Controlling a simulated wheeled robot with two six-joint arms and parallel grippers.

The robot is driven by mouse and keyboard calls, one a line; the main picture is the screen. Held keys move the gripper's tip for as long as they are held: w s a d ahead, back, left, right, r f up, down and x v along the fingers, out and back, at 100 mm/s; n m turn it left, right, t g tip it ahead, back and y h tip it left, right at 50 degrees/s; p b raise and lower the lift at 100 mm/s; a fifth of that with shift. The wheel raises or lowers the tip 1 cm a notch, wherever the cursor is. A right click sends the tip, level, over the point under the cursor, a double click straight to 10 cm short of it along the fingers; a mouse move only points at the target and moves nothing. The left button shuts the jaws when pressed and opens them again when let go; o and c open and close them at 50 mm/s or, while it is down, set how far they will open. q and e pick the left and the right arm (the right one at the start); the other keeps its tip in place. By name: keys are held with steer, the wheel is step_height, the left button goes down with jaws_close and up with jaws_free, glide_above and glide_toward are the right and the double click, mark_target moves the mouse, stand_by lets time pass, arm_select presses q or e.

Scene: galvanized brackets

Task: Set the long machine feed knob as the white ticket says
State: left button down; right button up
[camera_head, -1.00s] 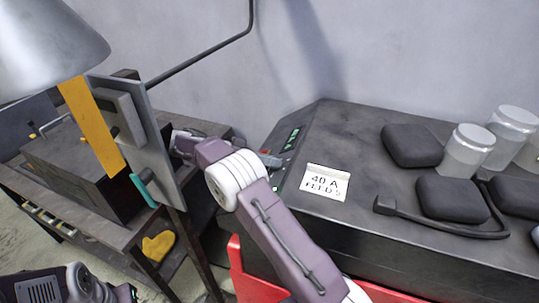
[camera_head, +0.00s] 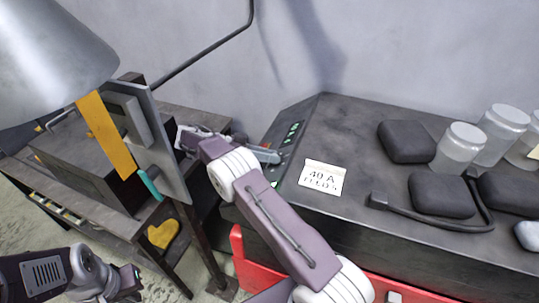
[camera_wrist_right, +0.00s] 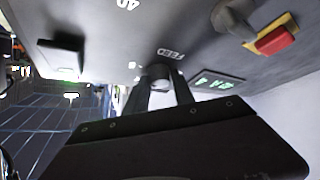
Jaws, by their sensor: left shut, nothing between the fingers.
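The long dark machine (camera_head: 340,135) stands at the right, with a sloped control panel at its left end. The white ticket (camera_head: 323,178) lies on its top and reads "40 A" and "FEED 5". In the right wrist view, the round feed knob (camera_wrist_right: 160,76) stands below the word FEED. My right gripper (camera_wrist_right: 161,88) has one finger on each side of the knob; whether they press it is unclear. In the head view my right gripper (camera_head: 264,155) is at the panel, and the knob is hidden. My left gripper (camera_head: 132,284) is shut and empty at lower left, away from the machine.
Near the knob are a green display (camera_wrist_right: 217,80) and a red handle on yellow (camera_wrist_right: 276,40). Black pads (camera_head: 405,141), jars (camera_head: 460,147) and a cable (camera_head: 430,219) lie on the machine. A grey upright plate (camera_head: 165,150) and a bench stand left.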

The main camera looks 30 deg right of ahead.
steer(key=shift+o, duration=1.3)
step_height(320, 180, up, 4)
steer(key=p, duration=0.4)
steer(key=shift+r+p, duration=0.25)
steer(key=shift+p, duration=0.05)
steer(key=s+b, duration=0.1)
steer(key=s+d+r+b, duration=0.1)
steer(key=s+d, duration=0.1)
steer(key=s, duration=0.1)
steer(key=shift+r+b, duration=0.4)
steer(key=s+d+r, duration=0.1)
steer(key=s, duration=0.1)
steer(key=s+d+r+b, duration=0.1)
steer(key=s+r, duration=0.1)
steer(key=s+d+r+b, duration=0.1)
steer(key=s, duration=0.1)
steer(key=shift+s+d+r, duration=0.2)
steer(key=shift+d+r, duration=0.05)
steer(key=shift+r, duration=0.05)
